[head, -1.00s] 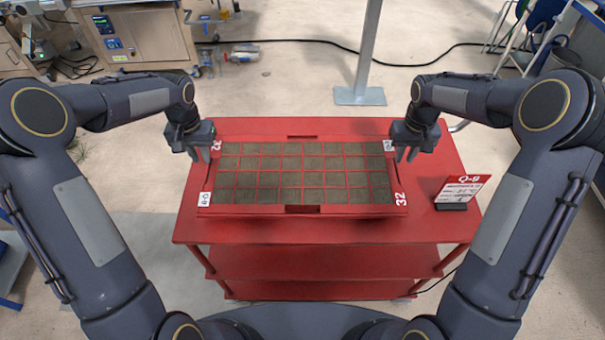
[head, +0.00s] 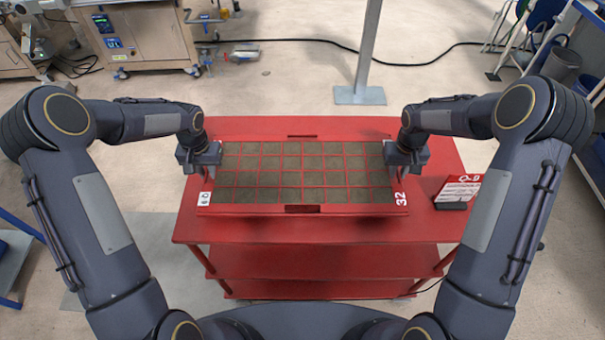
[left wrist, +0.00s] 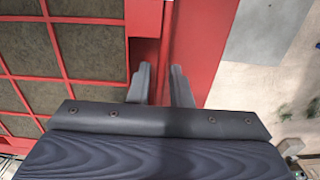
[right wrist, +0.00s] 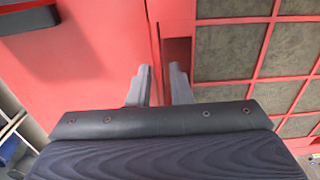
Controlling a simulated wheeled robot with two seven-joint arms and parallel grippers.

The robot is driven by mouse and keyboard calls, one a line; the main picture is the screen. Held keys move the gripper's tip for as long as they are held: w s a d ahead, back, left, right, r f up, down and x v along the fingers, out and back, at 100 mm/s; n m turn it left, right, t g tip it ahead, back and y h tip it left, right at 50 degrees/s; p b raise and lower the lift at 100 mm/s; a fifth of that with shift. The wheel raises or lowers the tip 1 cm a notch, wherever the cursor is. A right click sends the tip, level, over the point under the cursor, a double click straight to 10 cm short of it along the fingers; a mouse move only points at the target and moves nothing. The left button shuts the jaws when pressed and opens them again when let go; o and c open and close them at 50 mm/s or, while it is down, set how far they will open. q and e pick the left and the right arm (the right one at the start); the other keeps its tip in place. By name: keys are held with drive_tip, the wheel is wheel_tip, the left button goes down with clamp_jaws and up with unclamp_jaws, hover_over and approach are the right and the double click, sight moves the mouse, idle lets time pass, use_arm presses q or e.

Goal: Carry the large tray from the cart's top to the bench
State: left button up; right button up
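The large red tray (head: 250,211), with a grid of brown soil cells, lies flat on the top of the red cart (head: 330,232). My left gripper (head: 206,168) is at the tray's left end. In the left wrist view its fingers (left wrist: 161,82) are apart, one on each side of the end wall, with gaps showing. My right gripper (head: 402,170) is at the right end. In the right wrist view its fingers (right wrist: 160,82) also stand apart around the end wall. In the head view the gripper bodies largely hide the fingertips. The bench is not clearly identifiable.
A red and white sign (head: 460,188) stands on the cart's right side. A metal post (head: 368,50) on a base plate rises behind the cart. A cabinet machine (head: 145,35) stands at the back left. Open floor (head: 280,85) lies behind the cart.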

use_arm(q)
drive_tip(key=shift+c, duration=0.2)
use_arm(e)
drive_tip(key=shift+c, duration=0.2)
use_arm(q)
clamp_jaws()
use_arm(e)
clamp_jaws()
use_arm(q)
drive_tip(key=shift+w+r, duration=0.1)
drive_tip(key=shift+r, duration=0.05)
use_arm(e)
drive_tip(key=shift+w+r, duration=0.1)
drive_tip(key=shift+r, duration=0.05)
idle(0.3)
